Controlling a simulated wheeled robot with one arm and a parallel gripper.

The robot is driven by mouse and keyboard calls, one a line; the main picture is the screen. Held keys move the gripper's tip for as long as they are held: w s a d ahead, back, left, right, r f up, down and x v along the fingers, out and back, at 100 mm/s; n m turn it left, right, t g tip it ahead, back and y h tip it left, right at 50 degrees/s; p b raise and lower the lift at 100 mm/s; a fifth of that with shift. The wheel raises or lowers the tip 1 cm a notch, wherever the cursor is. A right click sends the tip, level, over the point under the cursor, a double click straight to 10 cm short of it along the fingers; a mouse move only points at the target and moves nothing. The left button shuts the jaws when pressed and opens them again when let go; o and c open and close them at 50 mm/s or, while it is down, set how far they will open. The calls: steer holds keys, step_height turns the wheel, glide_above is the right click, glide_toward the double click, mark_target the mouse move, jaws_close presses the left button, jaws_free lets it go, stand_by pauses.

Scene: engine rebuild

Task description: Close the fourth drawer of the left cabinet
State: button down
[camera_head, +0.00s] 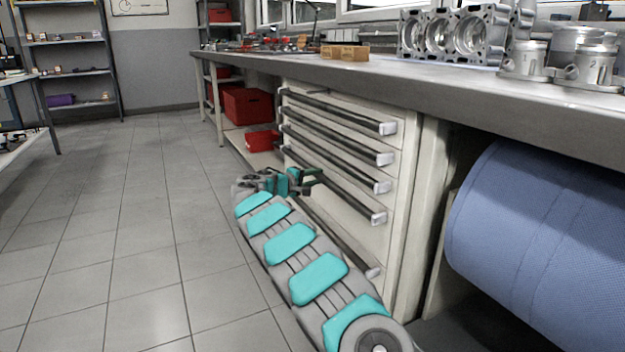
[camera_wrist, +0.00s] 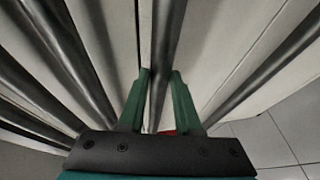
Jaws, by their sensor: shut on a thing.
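The pale left cabinet (camera_head: 404,215) stands under the workbench, with a column of drawers that have long dark bar handles with light end caps. The fourth drawer's handle (camera_head: 350,199) is the fourth bar from the top. Its front looks about level with its neighbours; a small gap cannot be told. My gripper (camera_head: 309,179) is at the far part of this handle. In the wrist view its green fingers stand either side of a dark bar handle (camera_wrist: 160,50) and are shut on it. My gripper and arm hide part of the lower drawer fronts.
A blue roll (camera_head: 550,240) is under the bench at right. Red bins (camera_head: 248,107) sit on the low shelf beyond the cabinet. Engine parts, including an engine block (camera_head: 455,35), stand on the bench top (camera_head: 400,75). The tiled floor (camera_head: 130,240) at left is clear.

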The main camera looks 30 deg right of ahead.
steer(key=shift+d, duration=0.15)
steer(key=c, duration=0.6)
jaws_free()
steer(key=shift+d, duration=0.15)
steer(key=v, duration=0.8)
